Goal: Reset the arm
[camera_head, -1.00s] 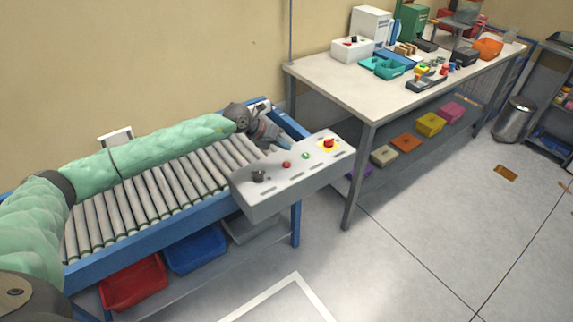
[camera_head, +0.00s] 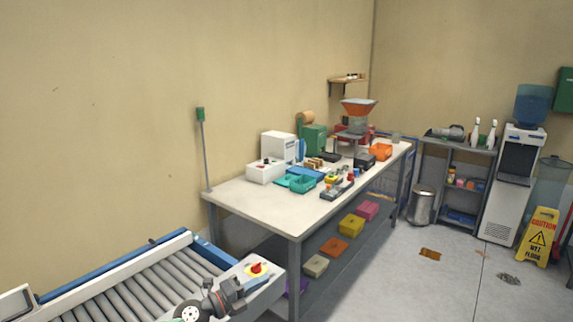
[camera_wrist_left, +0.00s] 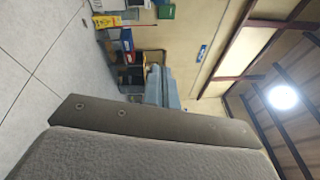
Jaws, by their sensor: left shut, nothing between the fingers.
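My left gripper (camera_head: 232,294) is at the bottom of the head view, in front of the conveyor's control box (camera_head: 262,290). It is shut and holds nothing. Most of my left arm is below the frame. In the left wrist view a large grey-brown body fills the foreground, and the room appears turned on its side. My right gripper is in neither view.
The roller conveyor (camera_head: 105,268) is at lower left. A workbench (camera_head: 262,204) with a white box (camera_head: 266,171), teal bins (camera_head: 301,184) and tools stands behind. A bin (camera_head: 421,206), water cooler (camera_head: 513,190) and yellow wet-floor sign (camera_head: 538,238) are right. Floor between is mostly clear.

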